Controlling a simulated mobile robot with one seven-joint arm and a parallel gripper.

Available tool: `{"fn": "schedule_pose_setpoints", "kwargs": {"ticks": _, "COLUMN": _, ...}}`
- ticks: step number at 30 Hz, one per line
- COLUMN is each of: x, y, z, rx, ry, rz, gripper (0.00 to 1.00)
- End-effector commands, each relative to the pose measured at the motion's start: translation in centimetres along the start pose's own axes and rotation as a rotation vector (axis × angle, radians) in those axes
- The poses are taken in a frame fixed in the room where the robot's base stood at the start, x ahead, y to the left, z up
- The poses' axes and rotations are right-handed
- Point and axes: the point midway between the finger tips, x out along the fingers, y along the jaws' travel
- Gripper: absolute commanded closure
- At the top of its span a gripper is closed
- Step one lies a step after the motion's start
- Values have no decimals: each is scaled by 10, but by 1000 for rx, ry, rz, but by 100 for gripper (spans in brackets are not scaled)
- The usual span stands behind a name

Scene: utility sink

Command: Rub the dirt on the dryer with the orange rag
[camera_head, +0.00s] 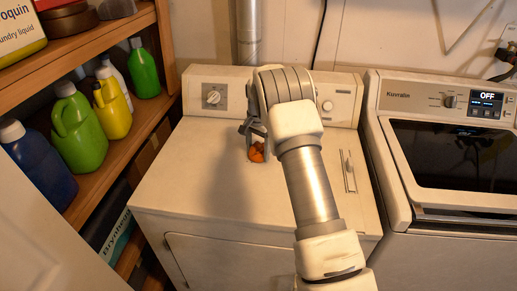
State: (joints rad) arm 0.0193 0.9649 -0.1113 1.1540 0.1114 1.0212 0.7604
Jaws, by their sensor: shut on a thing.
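The dryer (177,188) is the white machine in the middle of the view, with a knob on its back panel. My gripper (254,142) is over the back middle of the dryer's top and points down. It is shut on the orange rag (257,153), which is bunched below the fingers. The rag is at or close to the top surface; I cannot tell whether it touches. My arm hides part of the dryer's top and back panel. I cannot make out any dirt on the visible part of the top.
A washer (450,150) with a dark lid stands close on the right. On the left, a wooden shelf (100,185) holds several detergent bottles, including a green jug (80,135). A metal duct (249,35) rises behind the dryer. The dryer's left top is clear.

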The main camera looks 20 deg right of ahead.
Motion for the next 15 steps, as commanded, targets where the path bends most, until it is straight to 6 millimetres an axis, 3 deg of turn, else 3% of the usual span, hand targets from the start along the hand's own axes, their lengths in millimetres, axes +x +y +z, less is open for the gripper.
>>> {"fn": "schedule_pose_setpoints", "kwargs": {"ticks": 6, "x": 2, "y": 11, "z": 20, "rx": 0, "ry": -7, "rz": 6, "gripper": 67}}
{"fn": "schedule_pose_setpoints", "kwargs": {"ticks": 15, "x": 0, "y": 17, "z": 30, "rx": -1, "ry": -6, "rz": 5, "gripper": 67}}
